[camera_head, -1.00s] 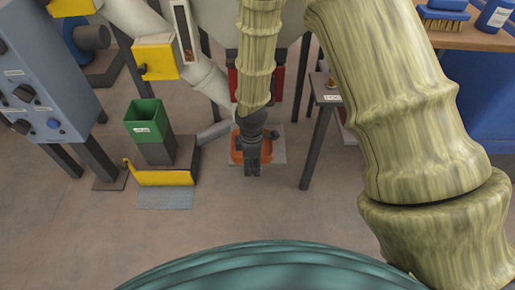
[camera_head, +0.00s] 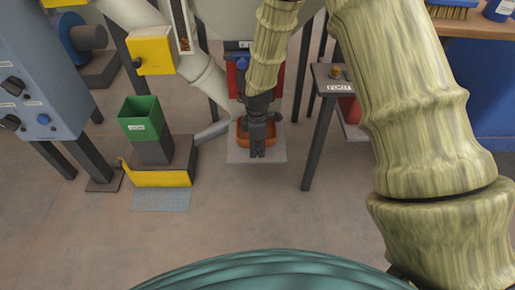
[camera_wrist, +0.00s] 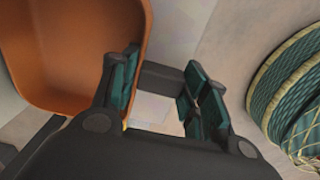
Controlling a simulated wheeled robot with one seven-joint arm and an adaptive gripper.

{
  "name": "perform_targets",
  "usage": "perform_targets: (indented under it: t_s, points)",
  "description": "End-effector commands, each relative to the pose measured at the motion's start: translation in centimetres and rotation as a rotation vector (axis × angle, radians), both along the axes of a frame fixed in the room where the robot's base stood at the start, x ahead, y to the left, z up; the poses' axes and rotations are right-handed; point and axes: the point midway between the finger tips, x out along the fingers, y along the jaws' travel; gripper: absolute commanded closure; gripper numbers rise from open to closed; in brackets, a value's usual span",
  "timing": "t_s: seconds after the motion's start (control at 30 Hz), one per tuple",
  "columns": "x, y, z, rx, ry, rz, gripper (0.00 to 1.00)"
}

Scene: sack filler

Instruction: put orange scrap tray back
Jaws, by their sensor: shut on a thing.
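The orange scrap tray (camera_head: 243,138) is at the light grey plate below the filler spout, in the middle of the head view. My gripper (camera_head: 257,150) is in front of it, pointing down, and hides part of it. In the wrist view the tray (camera_wrist: 75,50) fills the upper left, its inside empty where it shows. My gripper (camera_wrist: 163,98) is shut on the tray at its near side, with a dark bar between the finger pads. The exact contact is partly hidden. I cannot tell whether the tray touches the plate.
The grey plate (camera_head: 240,157) lies on the floor. A green bin (camera_head: 140,125) and a yellow-fronted base (camera_head: 160,179) stand left. A narrow stand (camera_head: 318,110) with dark legs is close on the right. A blue-grey control cabinet (camera_head: 45,70) is far left. The front floor is clear.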

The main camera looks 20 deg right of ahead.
Motion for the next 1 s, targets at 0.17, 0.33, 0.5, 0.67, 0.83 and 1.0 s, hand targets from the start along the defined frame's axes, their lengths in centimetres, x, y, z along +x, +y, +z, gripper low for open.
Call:
perform_targets:
  t_s: [0.17,0.33,0.5,0.67,0.83,1.0]
  points:
    - [0.1,0.0,-0.3,0.000,-0.002,0.000,0.89]
    - [0.0,0.0,-0.3,0.001,-0.001,0.001,0.89]
    - [0.0,0.0,-0.5,0.001,-0.001,0.001,0.37]
    - [0.0,0.0,-0.5,0.001,-0.001,0.001,0.33]
    - [0.0,0.0,-0.5,0.001,-0.001,0.001,0.33]
    - [0.1,0.0,0.6,0.000,-0.002,0.000,0.33]
